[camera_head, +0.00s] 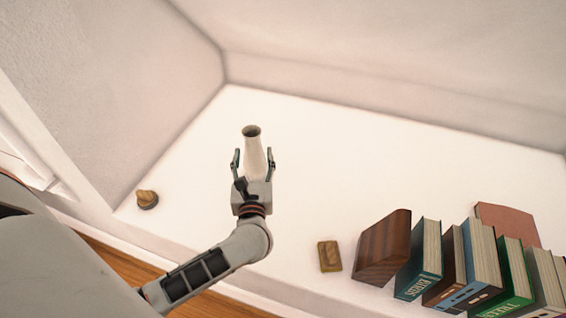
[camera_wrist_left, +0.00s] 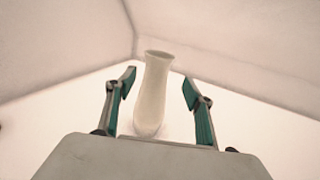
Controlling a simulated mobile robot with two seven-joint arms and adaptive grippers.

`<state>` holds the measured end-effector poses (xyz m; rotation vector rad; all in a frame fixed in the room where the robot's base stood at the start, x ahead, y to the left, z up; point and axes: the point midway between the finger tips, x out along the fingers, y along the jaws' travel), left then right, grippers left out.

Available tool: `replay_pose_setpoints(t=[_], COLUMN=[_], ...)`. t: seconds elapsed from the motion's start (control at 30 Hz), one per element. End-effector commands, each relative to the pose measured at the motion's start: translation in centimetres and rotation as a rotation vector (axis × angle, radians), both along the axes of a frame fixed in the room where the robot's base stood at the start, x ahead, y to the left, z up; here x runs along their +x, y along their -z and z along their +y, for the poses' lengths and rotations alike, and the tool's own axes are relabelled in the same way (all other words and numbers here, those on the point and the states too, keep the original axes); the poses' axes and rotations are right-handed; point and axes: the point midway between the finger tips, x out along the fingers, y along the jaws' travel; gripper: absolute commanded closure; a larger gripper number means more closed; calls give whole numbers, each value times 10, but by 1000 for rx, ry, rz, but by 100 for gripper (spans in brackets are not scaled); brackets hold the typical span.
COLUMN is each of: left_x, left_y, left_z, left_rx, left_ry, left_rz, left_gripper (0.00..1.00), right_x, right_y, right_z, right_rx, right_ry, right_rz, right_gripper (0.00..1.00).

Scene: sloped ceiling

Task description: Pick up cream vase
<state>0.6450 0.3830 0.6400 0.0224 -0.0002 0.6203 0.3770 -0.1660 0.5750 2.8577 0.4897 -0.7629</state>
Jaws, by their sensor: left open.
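The cream vase (camera_head: 254,152) stands on the white surface, slim with a flared neck and a dark opening. My left gripper (camera_head: 253,160) is open, with one finger on each side of the vase. In the left wrist view the vase (camera_wrist_left: 151,95) stands upright between the two fingers of the left gripper (camera_wrist_left: 160,88), with a gap on both sides, narrower on the left. The vase's base is partly hidden by the gripper body. My right gripper is not in view.
A row of books (camera_head: 470,266) stands at the lower right, beside a brown wooden block (camera_head: 383,248). A small brass-coloured piece (camera_head: 330,256) lies left of it. A small brown object (camera_head: 147,199) sits at the left edge. Walls close the back; the surface around the vase is clear.

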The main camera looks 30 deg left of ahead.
Motion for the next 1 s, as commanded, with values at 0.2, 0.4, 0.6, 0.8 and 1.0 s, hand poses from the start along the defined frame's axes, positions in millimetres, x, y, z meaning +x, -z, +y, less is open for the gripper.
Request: replay_pose_setpoints(t=[0.2, 0.4, 0.6, 0.8, 1.0], left_x=[16, 31, 53, 62, 62], left_y=[1, 0, 0, -1, -2], left_z=[14, 27, 45, 51, 51], left_rx=[-24, -19, -19, -21, -20], left_ry=[-11, -10, -10, -9, -9], left_rz=[-8, -6, -5, -5, -6], left_gripper=[47, 47, 47, 47, 55], right_x=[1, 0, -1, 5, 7], right_y=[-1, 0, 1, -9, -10], right_z=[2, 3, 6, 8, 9], right_rx=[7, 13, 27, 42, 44], right_ry=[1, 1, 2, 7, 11], right_rz=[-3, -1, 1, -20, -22], right_gripper=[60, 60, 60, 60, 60])
